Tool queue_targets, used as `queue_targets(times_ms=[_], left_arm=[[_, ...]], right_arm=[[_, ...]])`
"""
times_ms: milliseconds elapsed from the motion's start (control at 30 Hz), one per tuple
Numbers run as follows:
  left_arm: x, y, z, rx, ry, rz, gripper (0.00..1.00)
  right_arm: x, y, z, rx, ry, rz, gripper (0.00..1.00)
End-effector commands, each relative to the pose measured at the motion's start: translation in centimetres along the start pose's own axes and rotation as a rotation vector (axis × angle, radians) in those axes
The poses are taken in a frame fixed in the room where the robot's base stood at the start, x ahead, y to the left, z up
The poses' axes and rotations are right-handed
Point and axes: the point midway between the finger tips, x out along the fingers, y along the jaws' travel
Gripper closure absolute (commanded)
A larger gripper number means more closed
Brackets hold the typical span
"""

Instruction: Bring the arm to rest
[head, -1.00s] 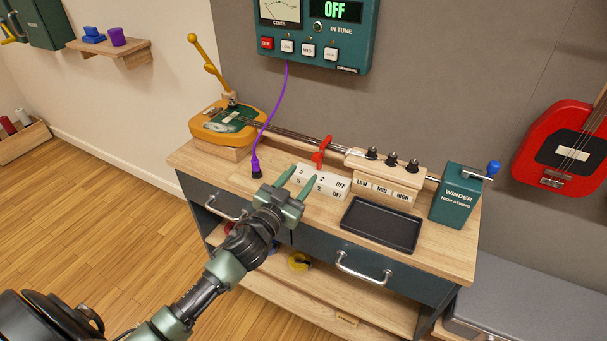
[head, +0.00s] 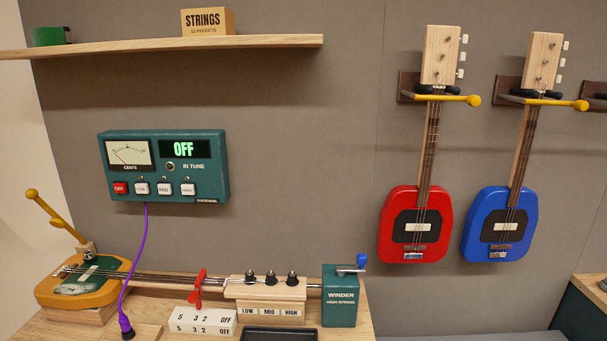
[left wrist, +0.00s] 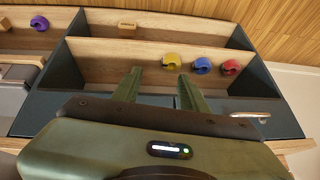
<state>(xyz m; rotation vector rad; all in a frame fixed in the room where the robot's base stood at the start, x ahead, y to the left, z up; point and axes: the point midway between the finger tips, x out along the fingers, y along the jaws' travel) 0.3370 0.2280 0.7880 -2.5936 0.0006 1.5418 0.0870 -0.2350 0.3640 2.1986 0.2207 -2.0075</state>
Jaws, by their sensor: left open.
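My left gripper (left wrist: 160,92) shows in the left wrist view with its two green fingers spread apart and nothing between them. The head view shows no part of my arm. In that view the workbench (head: 150,310) carries a yellow-bodied string instrument (head: 60,285), a green winder box (head: 340,298) and a white block with number labels (head: 205,320). My right gripper is in neither view.
A teal tuner box (head: 165,165) reading OFF hangs on the wall, with a purple cable (head: 138,245) hanging down. A red guitar (head: 398,225) and a blue guitar (head: 480,225) hang at right. Blue (left wrist: 202,66), yellow (left wrist: 171,61) and red (left wrist: 231,67) rolls sit on the shelf.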

Motion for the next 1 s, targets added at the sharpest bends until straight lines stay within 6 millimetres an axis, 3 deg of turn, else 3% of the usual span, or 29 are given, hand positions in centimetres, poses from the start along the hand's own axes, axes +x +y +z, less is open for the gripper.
queue_targets(times_ms=[267, 567, 767, 867, 1000], left_arm=[[-3.1, 2.9, 5.7, 0.069, -0.190, 0.115, 0.57], [4.1, 3.7, 7.8, 0.071, -0.215, 0.113, 0.57], [9.7, 4.5, 10.7, 0.076, -0.242, 0.117, 0.57], [13.2, 4.9, 13.3, 0.079, -0.259, 0.119, 0.57], [18.8, 5.6, 19.1, 0.087, -0.296, 0.122, 0.57]], right_arm=[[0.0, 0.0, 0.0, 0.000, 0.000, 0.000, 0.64], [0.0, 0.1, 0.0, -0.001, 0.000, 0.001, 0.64], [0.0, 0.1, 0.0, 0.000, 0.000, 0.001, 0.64], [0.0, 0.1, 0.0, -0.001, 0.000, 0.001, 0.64], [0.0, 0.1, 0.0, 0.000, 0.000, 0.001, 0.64]])
